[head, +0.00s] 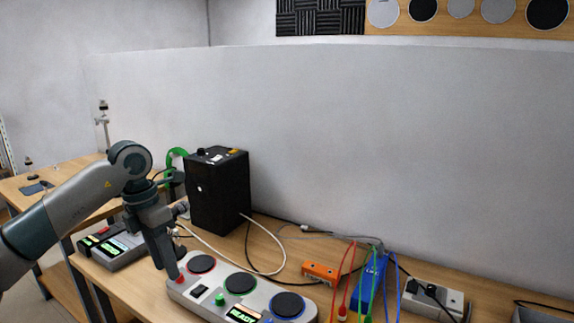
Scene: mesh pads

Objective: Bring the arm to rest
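My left arm (70,215) comes in from the left, bends at the elbow and points its gripper (175,265) down. The fingertips are over the left end of a grey device (215,301) with three round pads, close beside its red-rimmed pad (201,263). A small red part shows at the tips; I cannot tell whether they touch it. The finger gap is too small to judge. The device also has a green-rimmed pad (240,283), a blue-rimmed pad (287,304) and a lit screen reading READY (242,315). My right gripper is out of view.
A black box (218,190) stands behind my gripper. Another device with a lit screen (112,247) lies to its left. Cables, an orange block (321,272), a blue block (370,283) and a power strip (433,299) crowd the right. A grey wall panel (400,150) rises behind.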

